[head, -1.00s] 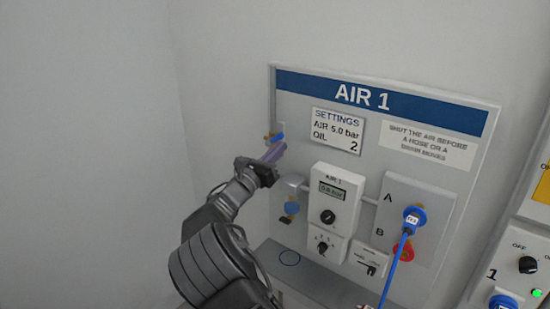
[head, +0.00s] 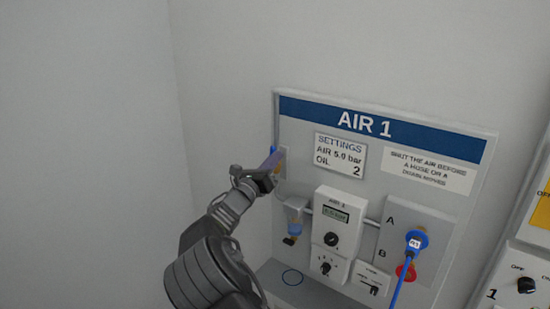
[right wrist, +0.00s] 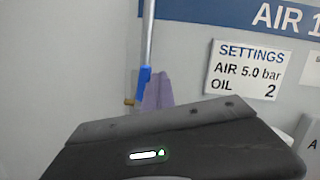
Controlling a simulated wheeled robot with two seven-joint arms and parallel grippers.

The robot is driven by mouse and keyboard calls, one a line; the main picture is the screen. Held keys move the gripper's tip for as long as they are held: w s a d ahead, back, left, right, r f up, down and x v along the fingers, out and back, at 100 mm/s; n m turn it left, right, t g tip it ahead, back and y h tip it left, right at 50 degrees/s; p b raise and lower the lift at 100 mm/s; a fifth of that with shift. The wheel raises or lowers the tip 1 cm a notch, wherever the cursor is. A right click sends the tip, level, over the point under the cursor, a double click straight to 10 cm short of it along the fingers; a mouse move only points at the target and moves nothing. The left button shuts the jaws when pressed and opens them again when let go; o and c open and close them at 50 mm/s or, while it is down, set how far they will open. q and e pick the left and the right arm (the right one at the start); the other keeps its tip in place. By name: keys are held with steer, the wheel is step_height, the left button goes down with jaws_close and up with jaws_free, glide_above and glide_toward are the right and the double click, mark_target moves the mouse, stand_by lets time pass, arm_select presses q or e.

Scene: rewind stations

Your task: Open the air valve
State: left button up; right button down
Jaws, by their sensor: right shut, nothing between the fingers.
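The air valve's blue lever (head: 274,130) is at the upper left edge of the AIR 1 panel (head: 390,180). In the right wrist view the lever (right wrist: 144,80) stands upright, in line with the grey pipe (right wrist: 148,30) above it, with a brass fitting at its foot. My right gripper (head: 274,158) is shut and empty, its purple fingers (right wrist: 158,92) just beside the lever. The fingers cover part of the valve in the head view, and I cannot tell whether they touch it. My left gripper is not in view.
Below the valve are a filter bowl (head: 295,226), a regulator with a display (head: 336,214) too blurred to read, and knobs. A blue hose (head: 398,285) hangs from socket A at the right. A grey shelf (head: 310,292) lies beneath. The wall to the left is bare.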

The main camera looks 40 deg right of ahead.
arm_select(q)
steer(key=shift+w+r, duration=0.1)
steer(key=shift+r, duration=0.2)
arm_select(e)
steer(key=shift+w+r+n, duration=0.15)
steer(key=shift+w+n, duration=0.05)
steer(key=shift+n, duration=0.3)
steer(key=shift+a, duration=0.1)
